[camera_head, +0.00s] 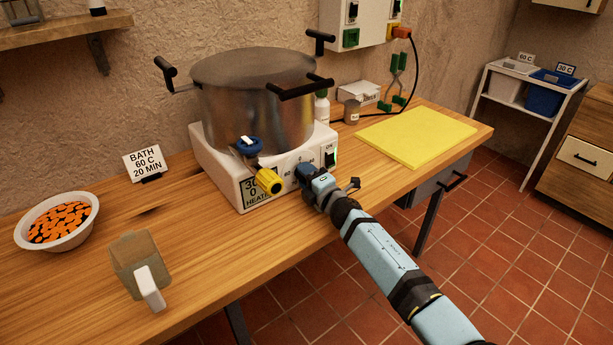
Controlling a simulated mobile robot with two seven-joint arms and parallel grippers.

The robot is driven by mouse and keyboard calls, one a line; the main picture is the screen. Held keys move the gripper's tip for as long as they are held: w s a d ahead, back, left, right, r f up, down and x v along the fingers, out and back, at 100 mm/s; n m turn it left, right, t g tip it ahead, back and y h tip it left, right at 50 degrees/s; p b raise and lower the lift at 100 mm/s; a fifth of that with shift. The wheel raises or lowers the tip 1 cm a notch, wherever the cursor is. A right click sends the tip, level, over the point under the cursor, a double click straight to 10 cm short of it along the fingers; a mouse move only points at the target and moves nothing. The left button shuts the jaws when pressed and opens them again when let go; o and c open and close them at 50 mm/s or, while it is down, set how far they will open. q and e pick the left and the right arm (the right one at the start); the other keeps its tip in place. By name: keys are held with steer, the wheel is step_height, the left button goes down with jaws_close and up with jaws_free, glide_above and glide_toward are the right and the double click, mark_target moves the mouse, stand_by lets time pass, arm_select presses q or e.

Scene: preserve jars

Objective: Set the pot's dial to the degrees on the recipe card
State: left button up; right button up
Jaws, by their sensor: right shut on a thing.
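The recipe card (147,163) stands on the table left of the pot and reads "BATH 60 C 20 MIN". The steel pot (240,95) sits on a white heater base (220,165). A label or display (258,192) on the base's front shows "30", "0" and "HEATER", partly hidden by the yellow tap end. My right gripper (307,174) is at the base's front panel, shut on the dial. The gripper hides the dial and its pointer; a "60" mark shows just left of it. My left gripper is not in view.
A yellow-ended tap (268,181) with a blue handle juts out just left of my right gripper. A bowl of orange pieces (60,220) and a scoop (137,265) are at the left. A yellow mat (416,138) lies at the right. The front middle of the table is clear.

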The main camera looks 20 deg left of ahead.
steer(key=o, duration=0.9)
steer(key=shift+s+d, duration=0.15)
steer(key=shift+d, duration=0.1)
steer(key=p+v, duration=0.2)
steer(key=v, duration=0.4)
steer(key=shift+s+d, duration=0.1)
steer(key=shift+d, duration=0.1)
steer(key=v, duration=0.6)
steer(key=shift+a+f+p, duration=0.1)
steer(key=shift+f+p, duration=0.05)
steer(key=shift+p, duration=0.25)
steer(key=shift+s+d, duration=0.35)
